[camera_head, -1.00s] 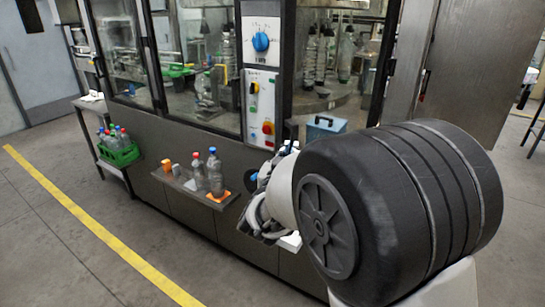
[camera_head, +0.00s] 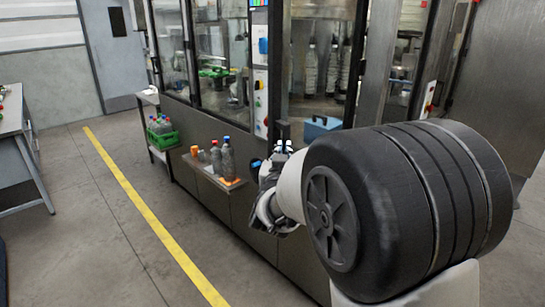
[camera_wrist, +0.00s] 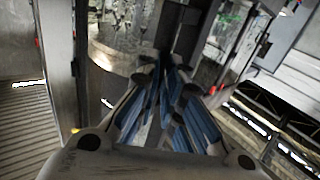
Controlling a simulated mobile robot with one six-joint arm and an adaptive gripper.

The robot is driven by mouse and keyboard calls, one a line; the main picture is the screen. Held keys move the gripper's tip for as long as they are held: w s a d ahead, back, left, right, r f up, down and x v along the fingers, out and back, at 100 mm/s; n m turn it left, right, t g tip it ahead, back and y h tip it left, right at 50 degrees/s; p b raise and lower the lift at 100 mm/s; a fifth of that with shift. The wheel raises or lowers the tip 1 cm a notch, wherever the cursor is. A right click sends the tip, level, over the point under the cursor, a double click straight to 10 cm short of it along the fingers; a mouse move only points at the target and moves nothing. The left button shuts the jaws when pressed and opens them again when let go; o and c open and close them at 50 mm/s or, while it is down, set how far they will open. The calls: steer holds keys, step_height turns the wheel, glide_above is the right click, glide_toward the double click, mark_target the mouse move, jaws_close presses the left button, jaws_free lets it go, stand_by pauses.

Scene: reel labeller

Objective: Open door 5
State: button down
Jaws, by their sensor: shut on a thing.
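The machine (camera_head: 225,130) has several glass doors in dark metal frames; no door number is readable, so I cannot tell which is door 5. My gripper (camera_head: 279,150) is at the machine's front, right of the control panel (camera_head: 261,100). In the wrist view, the blue-padded fingers of my gripper (camera_wrist: 168,88) are closed around a dark upright bar (camera_wrist: 178,35), which looks like a door handle. The bar's lower part is hidden between the fingers. My arm hides much of the machine's lower right front.
A small shelf with bottles (camera_head: 210,180) juts from the machine left of my gripper. A green crate of bottles (camera_head: 162,135) stands farther left. A blue box (camera_head: 321,127) sits behind my gripper. A table (camera_head: 12,125) is at the far left. The floor around the yellow line is clear.

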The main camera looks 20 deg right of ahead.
steer(key=shift+s+d+r+h, duration=0.15)
steer(key=shift+d+r, duration=0.1)
steer(key=shift+d, duration=0.3)
steer(key=shift+s+d+r+h, duration=0.15)
steer(key=shift+d+r, duration=0.1)
steer(key=shift+d, duration=0.25)
steer(key=shift+w, duration=0.1)
steer(key=c, duration=2.2)
jaws_free()
steer(key=o, duration=0.5)
steer(key=shift+w+d+f+m, duration=0.15)
steer(key=shift+d+m, duration=0.15)
steer(key=shift+d, duration=0.05)
steer(key=v, duration=1.1)
steer(key=shift+a+f, duration=0.15)
steer(key=shift+a, duration=0.25)
steer(key=shift+c, duration=0.3)
steer(key=shift+s+a, duration=0.2)
steer(key=shift+s, duration=0.3)
